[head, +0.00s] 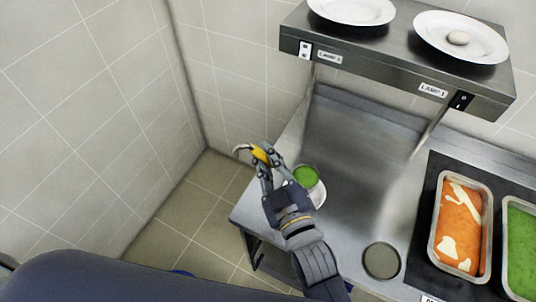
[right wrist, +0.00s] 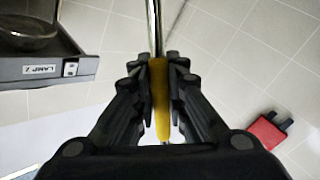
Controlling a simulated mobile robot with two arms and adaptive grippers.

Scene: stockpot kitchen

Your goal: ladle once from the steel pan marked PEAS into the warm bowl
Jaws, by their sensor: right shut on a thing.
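My right gripper (head: 268,165) is shut on the yellow grip (head: 259,155) of a steel-shafted utensil, which looks like a ladle. The yellow grip also shows between the fingers in the right wrist view (right wrist: 160,95). A round green-filled vessel (head: 306,176), probably the ladle's bowl, is just right of the gripper. It overlaps a white bowl (head: 319,193) on the counter's left part; I cannot tell whether they touch. A steel pan with green contents (head: 504,232) is cut off at the right edge. No PEAS mark is readable. My left gripper is not in view.
A steel pan of orange food (head: 435,240) stands left of the green one. A round grey disc (head: 381,261) lies on the counter. The lamp shelf (head: 390,70) overhangs behind, with two white plates on top. A red object (right wrist: 268,131) shows in the wrist view.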

